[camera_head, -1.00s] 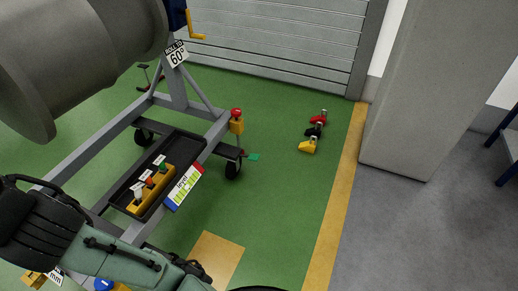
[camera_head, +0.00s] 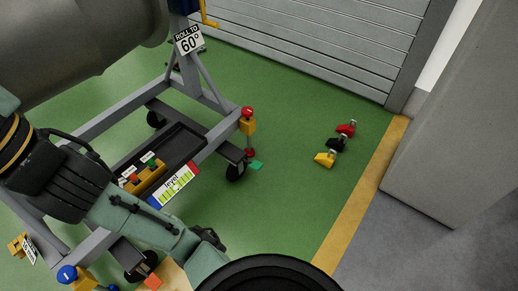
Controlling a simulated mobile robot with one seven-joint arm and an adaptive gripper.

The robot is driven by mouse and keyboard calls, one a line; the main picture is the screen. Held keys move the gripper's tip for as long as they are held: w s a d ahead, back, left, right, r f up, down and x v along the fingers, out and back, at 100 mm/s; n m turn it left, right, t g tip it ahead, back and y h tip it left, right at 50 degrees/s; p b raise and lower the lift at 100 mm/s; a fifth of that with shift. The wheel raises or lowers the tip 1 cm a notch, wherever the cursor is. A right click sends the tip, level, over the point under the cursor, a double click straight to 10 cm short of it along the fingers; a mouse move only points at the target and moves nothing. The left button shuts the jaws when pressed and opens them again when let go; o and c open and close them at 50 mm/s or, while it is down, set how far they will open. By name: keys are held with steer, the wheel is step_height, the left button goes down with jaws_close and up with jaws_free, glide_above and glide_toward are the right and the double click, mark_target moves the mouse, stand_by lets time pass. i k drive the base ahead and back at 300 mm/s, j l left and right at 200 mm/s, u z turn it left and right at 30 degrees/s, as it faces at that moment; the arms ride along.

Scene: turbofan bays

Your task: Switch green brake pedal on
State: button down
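The green brake pedal (camera_head: 257,165) is a small flat green tab low at the floor, beside the black caster wheel (camera_head: 235,172) at the right corner of the grey engine stand (camera_head: 205,162). It is small in the head view, and I cannot tell whether it is up or pressed. My arm crosses the lower left of the view, well short of the pedal. My gripper is not seen; a large black rounded part covers the bottom middle.
A tray with a yellow button box (camera_head: 146,177) is on the stand. Red, black and yellow items (camera_head: 325,159) lie on the floor to the right. Green floor between is clear. A grey pillar (camera_head: 455,150) stands right.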

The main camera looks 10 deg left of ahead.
mark_target(255, 165)
steer(key=i+u, duration=0.15)
steer(key=i, duration=0.8)
steer(key=j, duration=0.05)
